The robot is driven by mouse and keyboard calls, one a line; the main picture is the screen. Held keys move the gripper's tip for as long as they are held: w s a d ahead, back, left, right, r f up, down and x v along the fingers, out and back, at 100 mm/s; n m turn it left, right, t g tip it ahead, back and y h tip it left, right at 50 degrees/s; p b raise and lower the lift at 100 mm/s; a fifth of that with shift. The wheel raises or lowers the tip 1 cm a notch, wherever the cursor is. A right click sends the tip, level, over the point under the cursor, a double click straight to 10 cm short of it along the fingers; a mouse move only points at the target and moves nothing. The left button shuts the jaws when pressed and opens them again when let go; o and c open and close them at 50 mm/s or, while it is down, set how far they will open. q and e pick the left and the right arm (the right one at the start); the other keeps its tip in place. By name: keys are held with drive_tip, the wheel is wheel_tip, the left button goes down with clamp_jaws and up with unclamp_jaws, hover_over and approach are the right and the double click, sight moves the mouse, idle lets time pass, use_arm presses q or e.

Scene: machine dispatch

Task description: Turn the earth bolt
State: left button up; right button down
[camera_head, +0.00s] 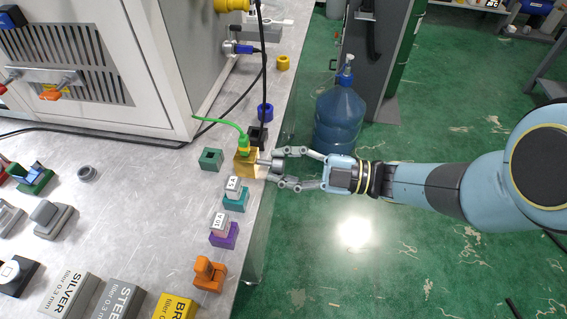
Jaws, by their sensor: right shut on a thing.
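A brass-coloured block (246,164) stands near the right edge of the grey table. A green cable with a green and yellow plug (243,144) runs into it from above. The earth bolt (273,166), a short grey metal piece, sticks out of the block's right side. My right gripper (279,169) reaches in from the right over the table edge. Its two fingers are shut on the earth bolt, one above and one below it in the picture. The bolt's turn angle is too small to read. My left gripper is out of view.
The grey table (150,215) holds a white machine (165,70) at the back left. A teal block (235,198), a purple block (224,234) and an orange holder (208,273) stand nearby. A black cable passes behind. A blue water bottle (339,115) stands beyond the table edge.

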drive_tip(key=shift+f, duration=0.15)
idle(0.3)
drive_tip(key=c, duration=1)
unclamp_jaws()
